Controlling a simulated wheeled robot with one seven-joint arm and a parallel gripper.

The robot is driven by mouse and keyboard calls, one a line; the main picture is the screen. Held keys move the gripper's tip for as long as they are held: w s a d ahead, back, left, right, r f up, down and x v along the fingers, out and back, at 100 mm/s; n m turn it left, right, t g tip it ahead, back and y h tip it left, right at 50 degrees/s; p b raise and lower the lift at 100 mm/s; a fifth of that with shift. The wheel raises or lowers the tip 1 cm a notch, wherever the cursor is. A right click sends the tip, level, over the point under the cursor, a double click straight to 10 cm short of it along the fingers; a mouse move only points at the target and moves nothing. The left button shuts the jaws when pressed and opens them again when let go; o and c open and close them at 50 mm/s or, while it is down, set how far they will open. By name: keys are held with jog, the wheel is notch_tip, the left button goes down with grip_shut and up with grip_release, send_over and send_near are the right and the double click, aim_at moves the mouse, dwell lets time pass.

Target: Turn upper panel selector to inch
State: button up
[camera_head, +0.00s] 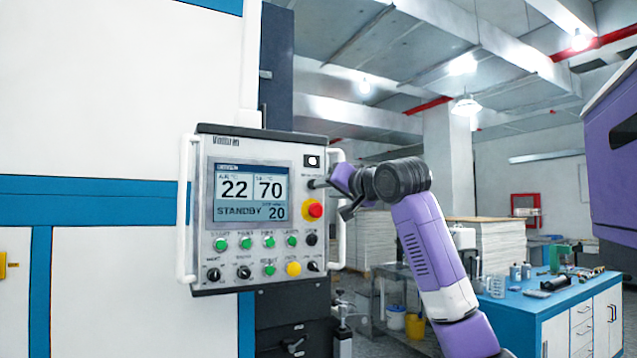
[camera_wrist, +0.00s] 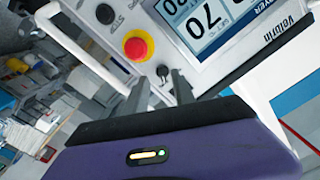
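The control panel (camera_head: 203,262) faces me in the head view, with a lit screen reading STANDBY. The upper selector is a small black knob (camera_wrist: 163,69) beside the red emergency-stop button (camera_wrist: 137,46), which also shows in the head view (camera_head: 313,209). My gripper (camera_wrist: 162,78) is open, with the knob seen between its two dark fingertips. I cannot tell whether the fingers touch it. In the head view my gripper (camera_head: 333,197) is at the panel's right side and partly covers the knob's area. The knob's setting and label are too small to read.
White handles (camera_head: 187,210) stand out at both panel sides; my gripper is close to the right one (camera_head: 340,240). Green buttons (camera_head: 245,243), a yellow button (camera_head: 293,268) and lower selectors (camera_head: 213,274) fill the panel below. A blue workbench (camera_head: 530,310) stands at right.

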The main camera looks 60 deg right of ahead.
jog(key=w+d+r+p, duration=0.2)
jog(key=w+d, duration=0.2)
jog(key=w, duration=0.1)
jog(key=shift+w+d+h+p, duration=0.15)
jog(key=shift+w+h+p, duration=0.15)
jog(key=shift+p, duration=0.05)
jog(key=shift+c, duration=0.2)
grip_shut()
